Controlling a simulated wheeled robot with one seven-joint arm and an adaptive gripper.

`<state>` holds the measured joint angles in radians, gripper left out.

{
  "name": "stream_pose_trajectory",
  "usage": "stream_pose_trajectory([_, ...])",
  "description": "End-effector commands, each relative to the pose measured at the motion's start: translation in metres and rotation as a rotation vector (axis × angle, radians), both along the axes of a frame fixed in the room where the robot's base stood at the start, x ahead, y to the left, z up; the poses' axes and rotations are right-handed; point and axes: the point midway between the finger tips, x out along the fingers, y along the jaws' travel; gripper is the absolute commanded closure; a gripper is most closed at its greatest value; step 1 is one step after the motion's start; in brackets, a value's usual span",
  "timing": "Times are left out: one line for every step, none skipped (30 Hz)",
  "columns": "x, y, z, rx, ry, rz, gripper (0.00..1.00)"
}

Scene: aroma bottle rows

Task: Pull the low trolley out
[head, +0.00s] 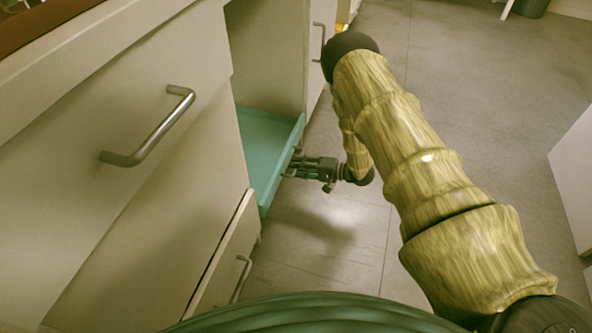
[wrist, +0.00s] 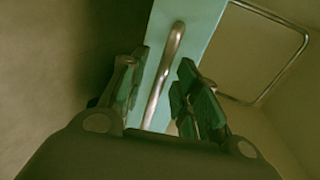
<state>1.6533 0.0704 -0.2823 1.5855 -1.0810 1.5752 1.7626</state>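The low trolley is a teal, shallow, tray-like body (head: 262,138) in the open bay between cabinets, its front edge near the bay's mouth. In the wrist view its teal front (wrist: 203,32) carries a curved metal bar handle (wrist: 166,65). My gripper (head: 291,168) is at the trolley's front, level with it. In the wrist view my gripper (wrist: 159,78) has its two fingers apart, one on each side of the handle, with gaps showing. The handle's lower end is hidden behind my gripper body. I cannot tell whether a finger touches the bar.
A cream cabinet with a bar-handled drawer (head: 70,130) stands at left. A lower drawer (head: 226,262) has its own handle. Another cabinet (head: 321,50) borders the bay beyond. Grey floor (head: 470,120) is clear in front, with a white unit (head: 574,185) at far right.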

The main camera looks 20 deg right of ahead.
Motion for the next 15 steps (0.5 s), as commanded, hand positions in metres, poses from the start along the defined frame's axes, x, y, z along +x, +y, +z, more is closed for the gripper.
stream_pose_trajectory([0.0024, 0.0034, -0.0023, 0.0, -0.001, 0.001, 0.69])
stream_pose_trajectory([0.0034, 0.0049, -0.0025, 0.0, -0.001, 0.001, 0.69])
stream_pose_trajectory([0.0045, 0.0065, -0.0026, -0.001, 0.0, 0.0, 0.69])
stream_pose_trajectory([0.0052, 0.0075, -0.0025, -0.001, 0.0, 0.0, 0.69])
stream_pose_trajectory([0.0057, 0.0083, -0.0025, -0.001, 0.0, 0.0, 0.69])
stream_pose_trajectory([0.0062, 0.009, -0.0024, -0.001, 0.0, 0.0, 0.69])
stream_pose_trajectory([0.0064, 0.0094, -0.0023, -0.001, 0.0, 0.0, 0.69])
stream_pose_trajectory([0.0066, 0.0097, -0.0021, -0.001, 0.0, 0.0, 0.69])
stream_pose_trajectory([0.0067, 0.0098, -0.0021, -0.001, 0.0, 0.0, 0.69])
stream_pose_trajectory([0.0067, 0.0098, -0.002, -0.001, 0.0, 0.0, 0.69])
stream_pose_trajectory([0.0067, 0.0097, -0.0019, -0.001, 0.0, 0.0, 0.69])
stream_pose_trajectory([0.0066, 0.0096, -0.0019, -0.001, -0.001, 0.0, 0.69])
stream_pose_trajectory([0.0066, 0.0096, -0.0019, -0.001, -0.001, 0.0, 0.69])
stream_pose_trajectory([0.0066, 0.0096, -0.0019, -0.001, -0.001, 0.0, 0.69])
stream_pose_trajectory([0.0065, 0.0095, -0.0019, -0.001, -0.001, 0.0, 0.74])
